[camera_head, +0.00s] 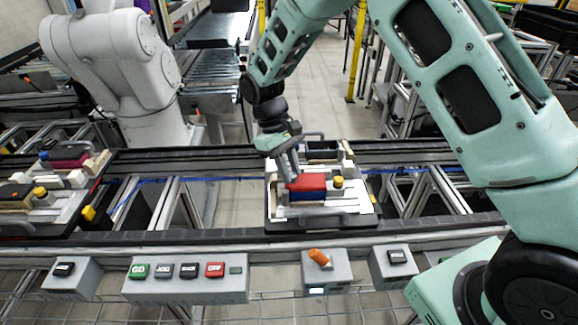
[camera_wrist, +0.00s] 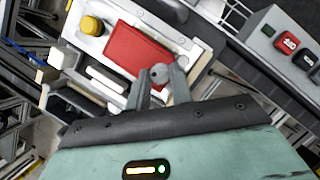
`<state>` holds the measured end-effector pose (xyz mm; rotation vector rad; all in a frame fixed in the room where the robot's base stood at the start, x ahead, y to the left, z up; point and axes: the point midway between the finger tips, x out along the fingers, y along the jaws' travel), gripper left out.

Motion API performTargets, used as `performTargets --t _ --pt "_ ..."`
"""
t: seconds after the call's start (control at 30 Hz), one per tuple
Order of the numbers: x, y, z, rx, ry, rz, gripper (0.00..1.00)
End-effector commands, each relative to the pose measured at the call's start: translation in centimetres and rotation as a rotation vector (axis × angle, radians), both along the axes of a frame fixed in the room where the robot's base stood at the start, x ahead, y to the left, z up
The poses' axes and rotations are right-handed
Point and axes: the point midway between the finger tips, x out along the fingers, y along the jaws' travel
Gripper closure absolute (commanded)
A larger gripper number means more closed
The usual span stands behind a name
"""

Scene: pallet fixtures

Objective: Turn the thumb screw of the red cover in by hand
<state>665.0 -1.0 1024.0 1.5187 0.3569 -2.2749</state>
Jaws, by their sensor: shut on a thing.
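The red cover (camera_head: 307,182) lies on the pallet fixture (camera_head: 352,207) in the middle of the conveyor. In the wrist view the red cover (camera_wrist: 137,50) is a flat red plate just beyond my fingers. A round grey thumb screw (camera_wrist: 160,72) shows at the cover's near edge, between my fingertips. My gripper (camera_wrist: 163,80) is shut on this thumb screw. In the head view my gripper (camera_head: 288,172) points down at the left end of the cover and hides the screw.
A yellow knob (camera_head: 338,182) stands right of the cover on the same pallet. Another pallet (camera_head: 40,205) with parts is at the far left. A button box (camera_head: 185,278) and an orange-handled switch box (camera_head: 325,272) line the front rail. A white robot arm (camera_head: 110,70) stands behind left.

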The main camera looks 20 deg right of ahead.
Motion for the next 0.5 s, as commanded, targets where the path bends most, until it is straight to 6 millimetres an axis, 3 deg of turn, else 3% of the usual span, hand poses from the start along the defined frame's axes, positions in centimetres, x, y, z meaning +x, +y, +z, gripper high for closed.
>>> performTargets --t 0.5 --pt "0.06 -0.33 0.06 0.000 0.001 -0.407 1.00"
